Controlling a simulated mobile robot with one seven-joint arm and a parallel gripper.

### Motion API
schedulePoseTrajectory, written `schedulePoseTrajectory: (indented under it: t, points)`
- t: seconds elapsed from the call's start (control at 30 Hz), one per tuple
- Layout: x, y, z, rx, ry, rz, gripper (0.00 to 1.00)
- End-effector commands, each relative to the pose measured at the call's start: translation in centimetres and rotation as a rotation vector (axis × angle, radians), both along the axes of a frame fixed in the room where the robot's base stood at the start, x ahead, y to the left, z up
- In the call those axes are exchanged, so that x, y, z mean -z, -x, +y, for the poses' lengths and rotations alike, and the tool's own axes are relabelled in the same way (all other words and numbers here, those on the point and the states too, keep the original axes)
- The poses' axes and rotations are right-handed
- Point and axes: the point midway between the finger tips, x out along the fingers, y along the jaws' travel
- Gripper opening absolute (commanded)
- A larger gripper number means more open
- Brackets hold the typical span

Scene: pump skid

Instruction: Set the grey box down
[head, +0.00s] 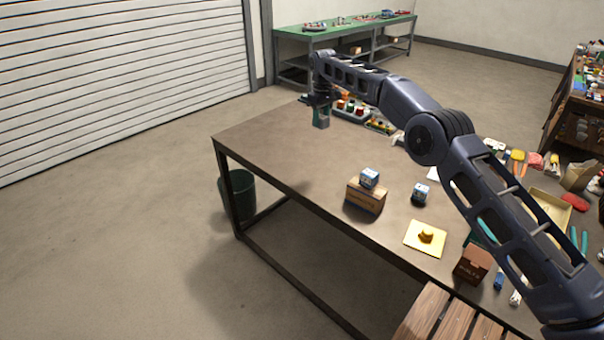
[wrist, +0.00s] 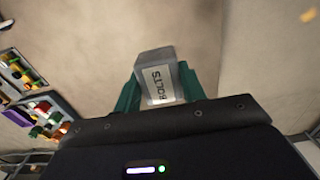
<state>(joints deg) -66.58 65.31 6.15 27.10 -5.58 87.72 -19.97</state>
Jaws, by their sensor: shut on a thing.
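In the head view my gripper (head: 320,108) is over the far left part of the brown table (head: 270,145), shut on the grey box (head: 321,120), which hangs below the fingers. From these views I cannot tell whether the underside of the box touches the tabletop.
Bins of coloured parts (head: 350,108) stand right of the gripper. A cardboard box (head: 366,196) with a small blue-white box (head: 369,178) on top sits nearer. The tabletop's left part is clear.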

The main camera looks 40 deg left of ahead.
Motion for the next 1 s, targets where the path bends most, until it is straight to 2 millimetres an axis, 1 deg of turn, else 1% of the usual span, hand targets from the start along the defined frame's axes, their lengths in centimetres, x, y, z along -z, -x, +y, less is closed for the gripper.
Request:
schedulePoseTrajectory:
  t: [0.03, 0.1, 0.23, 0.3, 0.37, 0.47, 0.53, 0.67, 0.7, 1.0]
  points:
    - [0.2, 1.5, 1.1, -0.005, -0.002, -0.001, 0.15]
    - [0.2, 3.0, 2.0, -0.007, -0.002, -0.001, 0.15]
    - [0.3, 5.3, 3.1, -0.009, 0.0, 0.0, 0.15]
    - [0.3, 6.1, 3.5, -0.01, -0.002, -0.001, 0.15]
    - [0.3, 6.5, 3.6, -0.011, -0.001, -0.001, 0.15]
    - [0.7, 6.8, 3.8, -0.01, 0.0, 0.0, 0.15]
    - [1.3, 6.8, 3.8, -0.01, 0.002, 0.0, 0.15]
    - [3.2, 6.9, 3.7, -0.01, 0.004, 0.001, 0.15]
    - [4.2, 6.9, 3.7, -0.01, 0.004, 0.001, 0.15]
    - [10.8, 6.8, 3.7, -0.01, 0.002, 0.0, 0.15]
